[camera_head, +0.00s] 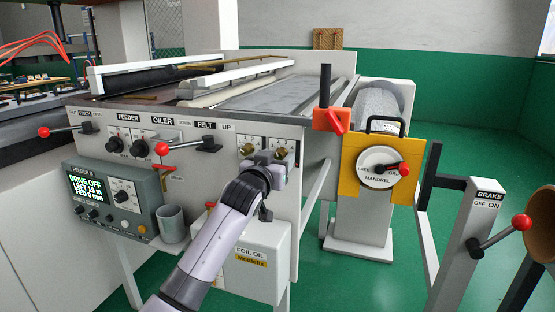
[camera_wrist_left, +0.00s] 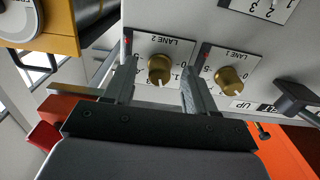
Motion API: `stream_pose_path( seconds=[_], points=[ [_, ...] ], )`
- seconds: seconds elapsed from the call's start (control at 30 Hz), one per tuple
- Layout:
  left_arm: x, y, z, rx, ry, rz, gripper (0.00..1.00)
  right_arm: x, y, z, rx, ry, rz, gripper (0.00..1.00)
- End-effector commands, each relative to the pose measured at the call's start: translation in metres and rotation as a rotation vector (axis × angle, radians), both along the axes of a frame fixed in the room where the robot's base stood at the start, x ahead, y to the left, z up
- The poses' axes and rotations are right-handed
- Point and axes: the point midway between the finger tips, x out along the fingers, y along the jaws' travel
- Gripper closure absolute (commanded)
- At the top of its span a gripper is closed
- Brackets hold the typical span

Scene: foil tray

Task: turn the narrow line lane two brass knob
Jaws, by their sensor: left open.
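The lane two brass knob (camera_wrist_left: 160,68) shows in the left wrist view on a white scale plate labelled LANE 2, which appears upside down there. A short white pointer line on it points toward the bottom of that view. In the head view the knob (camera_head: 281,153) is the right one of two. My left gripper (camera_wrist_left: 158,82) is open, with one finger to each side of this knob in the wrist view. I cannot tell whether the fingertips reach past its face. In the head view my left gripper (camera_head: 271,163) is at the panel, just below the knobs. My right gripper is not in view.
The similar lane one brass knob (camera_wrist_left: 229,80) is close beside the right finger in the wrist view. A dark lever (camera_wrist_left: 295,100) sticks out farther right. A yellow mandrel plate (camera_head: 349,170) and a red-handled brake lever (camera_head: 521,221) stand to the right.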

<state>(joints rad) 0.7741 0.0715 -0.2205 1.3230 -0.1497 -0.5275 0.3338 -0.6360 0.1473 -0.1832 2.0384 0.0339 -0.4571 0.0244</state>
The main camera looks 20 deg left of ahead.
Motion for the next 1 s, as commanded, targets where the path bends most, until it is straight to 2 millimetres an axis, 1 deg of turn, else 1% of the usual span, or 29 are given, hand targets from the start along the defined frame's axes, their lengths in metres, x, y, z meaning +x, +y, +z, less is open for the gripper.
stream_pose_path(
  seconds=[0.2, 0.47, 0.5, 0.57, 0.6, 0.63, 0.87, 1.0],
  points=[
    [0.0066, -0.0006, 0.0002, 0.000, 0.000, -0.001, 0.44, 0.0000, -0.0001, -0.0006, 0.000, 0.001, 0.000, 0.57],
    [0.0068, -0.0007, 0.0001, 0.000, 0.000, -0.001, 0.44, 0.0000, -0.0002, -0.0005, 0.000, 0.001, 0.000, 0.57],
    [0.0068, -0.0007, 0.0000, 0.000, 0.000, -0.001, 0.57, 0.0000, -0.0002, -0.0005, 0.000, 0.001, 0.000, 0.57],
    [0.0068, -0.0007, 0.0000, 0.000, 0.000, -0.001, 0.77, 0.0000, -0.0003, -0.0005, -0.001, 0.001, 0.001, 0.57],
    [0.0067, -0.0007, 0.0000, 0.000, 0.000, -0.001, 0.90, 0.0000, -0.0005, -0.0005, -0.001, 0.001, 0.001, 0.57],
    [0.0067, -0.0006, -0.0001, 0.000, 0.000, -0.001, 1.00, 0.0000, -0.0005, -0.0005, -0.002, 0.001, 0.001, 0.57],
    [0.0067, -0.0008, 0.0001, -0.011, 0.000, -0.001, 1.00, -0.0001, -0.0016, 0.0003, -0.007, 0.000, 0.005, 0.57],
    [0.0065, -0.0017, 0.0004, -0.052, 0.003, -0.002, 1.00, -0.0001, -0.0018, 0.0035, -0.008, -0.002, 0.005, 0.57]
  ],
)
